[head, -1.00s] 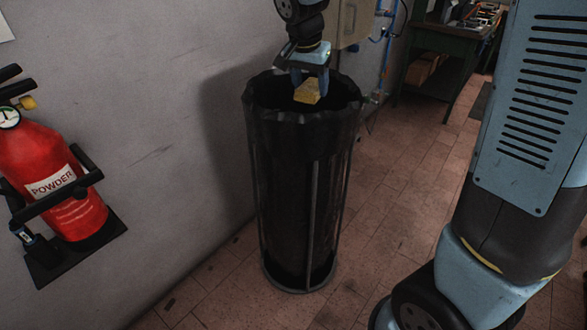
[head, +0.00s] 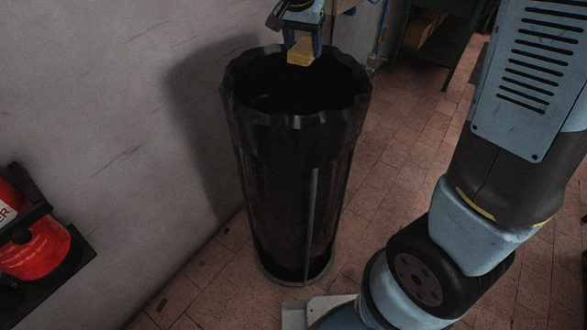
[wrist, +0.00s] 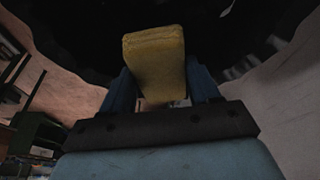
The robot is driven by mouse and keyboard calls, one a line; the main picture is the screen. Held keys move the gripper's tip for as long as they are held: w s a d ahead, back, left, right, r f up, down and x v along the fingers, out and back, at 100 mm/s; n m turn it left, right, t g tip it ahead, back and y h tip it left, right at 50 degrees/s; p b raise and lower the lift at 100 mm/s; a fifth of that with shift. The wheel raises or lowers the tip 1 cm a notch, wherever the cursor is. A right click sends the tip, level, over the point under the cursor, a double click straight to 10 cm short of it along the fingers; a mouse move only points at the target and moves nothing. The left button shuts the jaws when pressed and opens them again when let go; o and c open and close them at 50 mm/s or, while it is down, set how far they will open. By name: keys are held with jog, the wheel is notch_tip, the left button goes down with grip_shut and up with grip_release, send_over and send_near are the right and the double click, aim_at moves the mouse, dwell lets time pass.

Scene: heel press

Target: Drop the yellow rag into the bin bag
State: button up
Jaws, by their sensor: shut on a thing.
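The yellow rag (head: 301,52) is a small folded block held between the blue fingers of my gripper (head: 303,47) in the head view. My gripper is shut on it at the far side of the bag's open mouth. The bin bag (head: 290,150) is black and stands open in a round wire stand, its mouth facing up. In the wrist view the rag (wrist: 155,62) sits between the fingers of my gripper (wrist: 160,85), with the bag's dark opening (wrist: 225,35) beyond it. The inside of the bag is too dark to make out.
A red fire extinguisher (head: 35,240) hangs on the grey wall at the left. A dark green workbench (head: 437,32) stands at the back right. The tiled floor right of the bag is partly taken up by my own arm.

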jog(key=shift+s+a+f, duration=0.1)
jog(key=shift+f, duration=1)
jog(key=shift+a+f, duration=0.1)
jog(key=shift+f, duration=1)
jog(key=o, duration=1.1)
jog(key=shift+r, duration=0.1)
jog(key=v, duration=1.3)
jog(key=shift+s+a+r, duration=0.1)
jog(key=shift+s+r, duration=0.05)
jog(key=shift+r, duration=0.05)
